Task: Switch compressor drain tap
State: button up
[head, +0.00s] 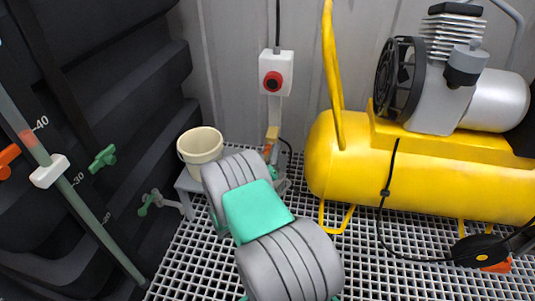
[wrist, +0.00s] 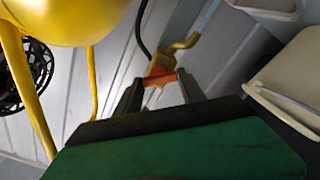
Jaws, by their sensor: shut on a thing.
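The drain tap has an orange handle (wrist: 158,77) and a brass body (wrist: 182,47), seen in the wrist view. My gripper (wrist: 160,82) is shut on the orange handle, with one dark finger on each side of it. In the head view the brass part of the tap (head: 272,133) shows below the grey wall post, with a bit of orange under it. My grey and teal arm covers most of the area in front of the tap there. The yellow compressor tank (head: 420,175) stands to the right of the tap.
A cream bucket (head: 200,147) stands on a small grey stand left of the tap. A switch box with a red knob (head: 272,82) is above. Dark ribbed tank walls with a green tap (head: 148,205) fill the left.

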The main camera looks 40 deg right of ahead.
jog(key=n, duration=0.3)
jog(key=shift+n+p, duration=0.35)
jog(key=shift+n, duration=0.05)
jog(key=shift+n+p, duration=0.45)
jog(key=shift+n, duration=1.55)
jog(key=o, duration=1.4)
jog(key=shift+c, duration=0.2)
jog(key=v, duration=0.7)
jog(key=shift+s+a, duration=0.25)
jog(key=shift+a, duration=0.1)
jog(key=shift+p, duration=0.3)
